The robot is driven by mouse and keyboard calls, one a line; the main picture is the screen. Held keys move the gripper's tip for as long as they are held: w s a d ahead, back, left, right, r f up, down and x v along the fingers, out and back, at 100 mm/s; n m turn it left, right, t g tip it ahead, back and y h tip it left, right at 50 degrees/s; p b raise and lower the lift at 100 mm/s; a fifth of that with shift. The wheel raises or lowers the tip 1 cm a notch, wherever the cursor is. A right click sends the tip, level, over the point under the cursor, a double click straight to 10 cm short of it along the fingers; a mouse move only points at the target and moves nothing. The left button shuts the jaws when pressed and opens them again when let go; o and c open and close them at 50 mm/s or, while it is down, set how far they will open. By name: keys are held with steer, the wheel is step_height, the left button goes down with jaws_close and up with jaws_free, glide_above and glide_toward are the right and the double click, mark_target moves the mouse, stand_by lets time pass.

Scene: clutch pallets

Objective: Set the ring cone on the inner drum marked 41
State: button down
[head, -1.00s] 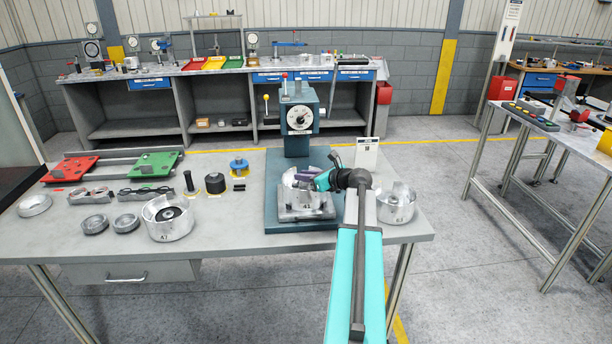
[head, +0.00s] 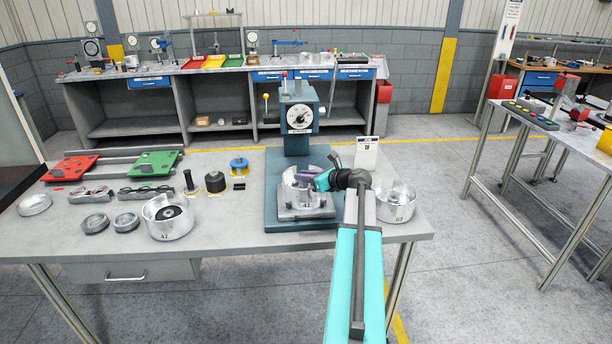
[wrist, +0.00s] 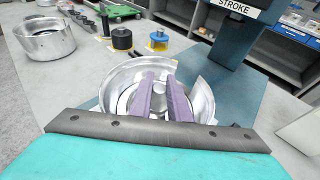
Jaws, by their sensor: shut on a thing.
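My gripper (head: 304,178), with purple fingers, reaches into a silver drum (head: 290,197) held in the grey fixture under the press. In the wrist view, the fingers (wrist: 163,82) are shut on a silver ring-shaped part, which I take as the ring cone (wrist: 127,101); they hide much of it. It sits within the wall of this drum (wrist: 108,84); I cannot tell whether it touches the seat. A silver drum (head: 155,228) at the left bears a mark that looks like 41, with a dark hub inside. A third drum (head: 397,212) stands right of the press.
The press (head: 297,122) rises close behind my gripper. A white sign (head: 366,152) stands to its right. Loose rings (head: 95,223), a black cylinder (head: 215,182), a blue-topped part (head: 239,167) and red and green plates (head: 153,164) lie left. The front table strip is clear.

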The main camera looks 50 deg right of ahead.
steer(key=c, duration=1.6)
jaws_free()
steer(key=shift+r, duration=0.15)
steer(key=shift+r+p, duration=3.75)
steer(key=shift+r, duration=0.6)
